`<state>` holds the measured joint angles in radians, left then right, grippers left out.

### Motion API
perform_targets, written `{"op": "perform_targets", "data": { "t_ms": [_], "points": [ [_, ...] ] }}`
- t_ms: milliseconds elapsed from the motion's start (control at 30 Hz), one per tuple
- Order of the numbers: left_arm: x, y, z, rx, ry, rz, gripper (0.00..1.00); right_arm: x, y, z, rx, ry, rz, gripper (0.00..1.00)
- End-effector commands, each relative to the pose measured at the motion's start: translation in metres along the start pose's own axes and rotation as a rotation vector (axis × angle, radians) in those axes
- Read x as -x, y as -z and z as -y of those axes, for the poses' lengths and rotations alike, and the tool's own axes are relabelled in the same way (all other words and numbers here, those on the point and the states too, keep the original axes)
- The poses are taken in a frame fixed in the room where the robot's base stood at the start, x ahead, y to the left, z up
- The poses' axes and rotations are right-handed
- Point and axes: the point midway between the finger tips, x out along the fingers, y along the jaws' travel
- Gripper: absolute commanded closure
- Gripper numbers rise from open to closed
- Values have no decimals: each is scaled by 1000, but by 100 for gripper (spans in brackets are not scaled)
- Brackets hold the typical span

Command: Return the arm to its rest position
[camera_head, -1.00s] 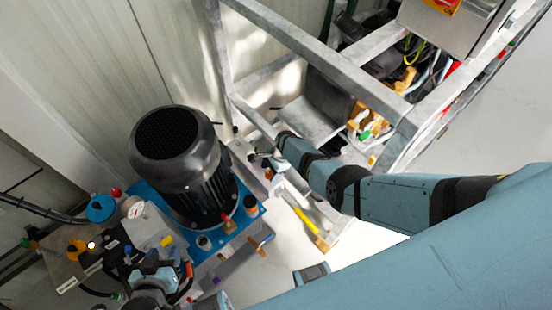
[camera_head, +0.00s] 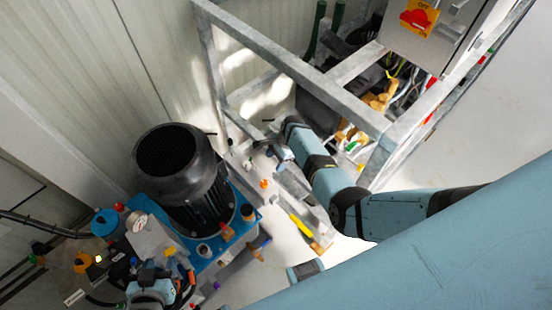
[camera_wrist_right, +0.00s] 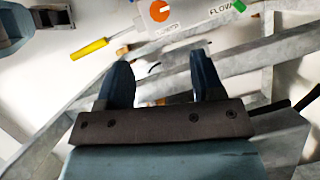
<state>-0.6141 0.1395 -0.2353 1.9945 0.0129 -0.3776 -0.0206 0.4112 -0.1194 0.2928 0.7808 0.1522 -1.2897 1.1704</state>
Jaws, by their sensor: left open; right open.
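My right arm reaches in from the right in the head view. Its gripper (camera_head: 275,146) is beside the grey metal frame (camera_head: 300,75), to the right of the black motor. In the right wrist view the two fingers (camera_wrist_right: 163,75) are apart, with nothing held between them; frame bars show behind them. My left gripper (camera_head: 150,285) is low at the left of the head view, among the fittings in front of the motor; its fingertips are hard to make out.
The black motor (camera_head: 178,165) stands on a blue base (camera_head: 240,215). A yellow-handled screwdriver (camera_head: 301,225) lies to its right, and also shows in the right wrist view (camera_wrist_right: 90,49). A control box (camera_head: 430,35) with a red switch is at top right. Pale floor (camera_head: 455,140) is clear at right.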

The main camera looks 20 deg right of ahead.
Motion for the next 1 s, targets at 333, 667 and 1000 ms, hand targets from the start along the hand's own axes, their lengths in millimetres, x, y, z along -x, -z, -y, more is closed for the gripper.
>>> {"op": "perform_targets", "data": {
  "t_ms": [333,667,1000],
  "points": [
    [1,1,0,1,0,-1,52,0,2,-2,6,4,-6,39],
    [13,18,0,0,2,3,52,24,54,-66,395,157,-308,39],
    [29,42,2,-1,8,0,52,93,5,-156,1112,316,-693,39]
  ]
}}
